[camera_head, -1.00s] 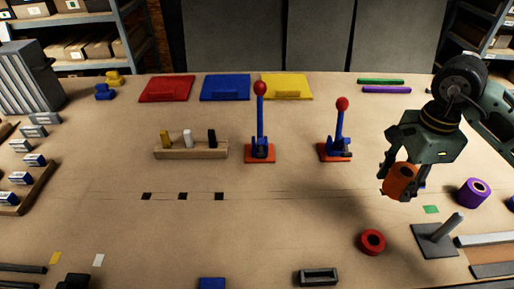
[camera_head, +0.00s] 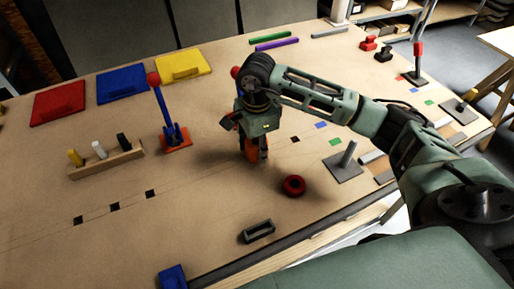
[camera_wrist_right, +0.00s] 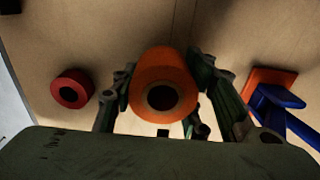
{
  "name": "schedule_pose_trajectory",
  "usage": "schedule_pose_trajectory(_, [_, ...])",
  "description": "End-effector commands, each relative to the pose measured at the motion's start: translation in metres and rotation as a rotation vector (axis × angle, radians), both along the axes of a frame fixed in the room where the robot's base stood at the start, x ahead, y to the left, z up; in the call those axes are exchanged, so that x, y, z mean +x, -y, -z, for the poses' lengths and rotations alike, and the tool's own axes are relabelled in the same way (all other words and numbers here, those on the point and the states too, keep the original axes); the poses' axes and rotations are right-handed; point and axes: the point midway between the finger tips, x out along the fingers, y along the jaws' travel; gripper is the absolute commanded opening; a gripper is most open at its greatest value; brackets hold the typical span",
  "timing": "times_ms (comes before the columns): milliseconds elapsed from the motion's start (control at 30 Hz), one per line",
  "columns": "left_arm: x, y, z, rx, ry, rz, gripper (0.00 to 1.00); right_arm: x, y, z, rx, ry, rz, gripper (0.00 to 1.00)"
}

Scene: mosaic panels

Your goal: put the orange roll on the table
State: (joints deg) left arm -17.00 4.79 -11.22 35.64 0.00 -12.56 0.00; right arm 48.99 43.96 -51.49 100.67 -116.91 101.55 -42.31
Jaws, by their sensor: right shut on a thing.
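The orange roll (camera_wrist_right: 166,70) is between the fingers of my right gripper (camera_wrist_right: 160,100) in the right wrist view, with its dark hole facing the camera. In the head view the right gripper (camera_head: 253,150) is low over the middle of the table (camera_head: 215,215). The orange roll (camera_head: 251,153) shows only partly there, behind the fingers. The gripper is shut on it. I cannot tell whether the roll touches the table top. My left gripper is in neither view.
A red roll (camera_head: 293,186) lies just right of the gripper, with a grey post on a plate (camera_head: 345,165) beyond it. A blue lever with a red knob (camera_head: 166,115) stands to the left. A second lever is mostly hidden behind my arm.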

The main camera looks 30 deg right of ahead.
Motion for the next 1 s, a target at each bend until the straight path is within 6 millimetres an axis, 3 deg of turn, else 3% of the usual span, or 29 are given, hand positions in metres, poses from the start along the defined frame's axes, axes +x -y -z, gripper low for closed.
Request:
schedule_pose_trajectory(33, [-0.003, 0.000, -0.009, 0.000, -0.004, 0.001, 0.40, -0.002, 0.000, 0.005, 0.000, -0.006, 0.001, 0.13])
schedule_pose_trajectory(200, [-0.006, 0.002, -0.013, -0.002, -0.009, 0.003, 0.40, -0.001, 0.000, 0.022, 0.000, -0.001, 0.000, 0.13])
schedule_pose_trajectory(567, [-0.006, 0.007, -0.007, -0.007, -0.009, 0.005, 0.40, 0.000, 0.001, 0.027, 0.000, 0.001, 0.000, 0.13])
schedule_pose_trajectory(600, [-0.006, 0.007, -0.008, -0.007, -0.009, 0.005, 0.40, 0.000, 0.001, 0.026, 0.000, 0.000, 0.000, 0.44])
schedule_pose_trajectory(800, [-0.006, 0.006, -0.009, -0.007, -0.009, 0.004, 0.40, 0.000, 0.001, 0.026, 0.000, 0.000, 0.000, 0.60])
schedule_pose_trajectory(1000, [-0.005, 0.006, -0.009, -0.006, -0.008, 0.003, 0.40, 0.000, 0.001, 0.025, 0.000, 0.000, 0.000, 0.60])
